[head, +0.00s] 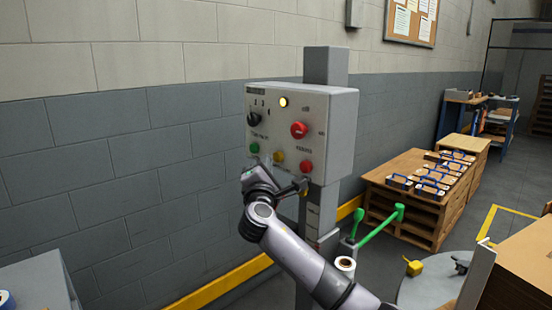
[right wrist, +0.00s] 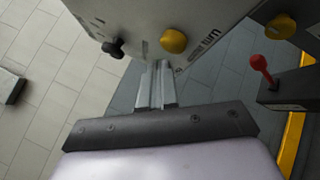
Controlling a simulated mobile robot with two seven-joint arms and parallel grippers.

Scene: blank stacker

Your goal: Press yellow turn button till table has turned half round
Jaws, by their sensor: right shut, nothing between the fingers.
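A grey control box (head: 330,120) on a post faces me in the head view. Its lower row has a green, a yellow (head: 278,156) and a red button. In the right wrist view a yellow button (right wrist: 173,41) sits beside lettering that looks like "turn". My right gripper (head: 301,185) is shut and empty, just below the box's lower edge. Its fingertips (right wrist: 157,68) show beside that yellow button, apart from it in the picture; the depth of the gap is unclear. Part of a round grey table (head: 428,294) shows at lower right. My left gripper is not in view.
A larger red button (head: 299,130), a black knob (head: 254,119) and a lit lamp (head: 283,102) are also on the box. A red-ended lever (right wrist: 258,62) stands near my gripper.

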